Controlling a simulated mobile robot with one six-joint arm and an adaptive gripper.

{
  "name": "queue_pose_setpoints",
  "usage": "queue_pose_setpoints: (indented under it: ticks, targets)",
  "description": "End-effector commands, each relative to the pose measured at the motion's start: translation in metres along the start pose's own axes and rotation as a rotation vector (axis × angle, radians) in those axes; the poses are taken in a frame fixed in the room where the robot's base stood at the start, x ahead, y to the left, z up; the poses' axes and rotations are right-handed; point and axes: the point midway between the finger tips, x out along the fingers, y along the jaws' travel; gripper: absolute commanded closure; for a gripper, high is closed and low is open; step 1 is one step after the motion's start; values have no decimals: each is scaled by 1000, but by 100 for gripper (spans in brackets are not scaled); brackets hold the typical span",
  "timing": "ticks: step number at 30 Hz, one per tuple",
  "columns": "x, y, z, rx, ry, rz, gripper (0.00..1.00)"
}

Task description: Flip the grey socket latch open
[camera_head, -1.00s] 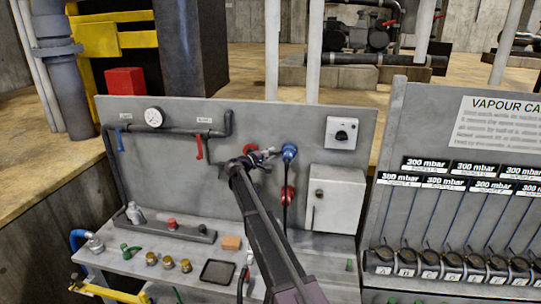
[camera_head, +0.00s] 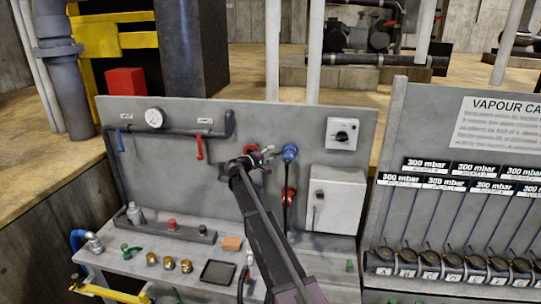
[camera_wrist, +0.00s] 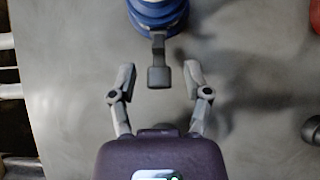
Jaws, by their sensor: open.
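The blue socket (camera_head: 290,152) is mounted on the upright grey panel, with a dark cable below it. In the wrist view the ribbed blue body of the socket (camera_wrist: 158,14) is at the top, and the small grey latch (camera_wrist: 159,66) sticks out from it toward my gripper. My gripper (camera_wrist: 159,76) is open, with one finger on each side of the latch and a visible gap on both sides. In the head view my gripper (camera_head: 268,155) is just left of the blue socket, and the latch is too small to make out.
A red socket (camera_head: 251,148) is partly hidden behind my gripper. A red plug (camera_head: 288,194) is below the blue socket. A grey box (camera_head: 338,198) and a rotary switch (camera_head: 342,134) are to the right. A red-handled valve (camera_head: 199,148) is to the left.

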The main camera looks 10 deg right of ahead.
Motion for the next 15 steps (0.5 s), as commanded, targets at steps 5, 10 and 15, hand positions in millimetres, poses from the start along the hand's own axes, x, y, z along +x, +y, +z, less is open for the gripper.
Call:
queue_pose_setpoints:
  ticks: [5,10,15]
  targets:
    - [-12,0,0,0,1,0,37]
    - [-33,0,1,0,2,0,37]
    - [-61,0,1,0,2,0,37]
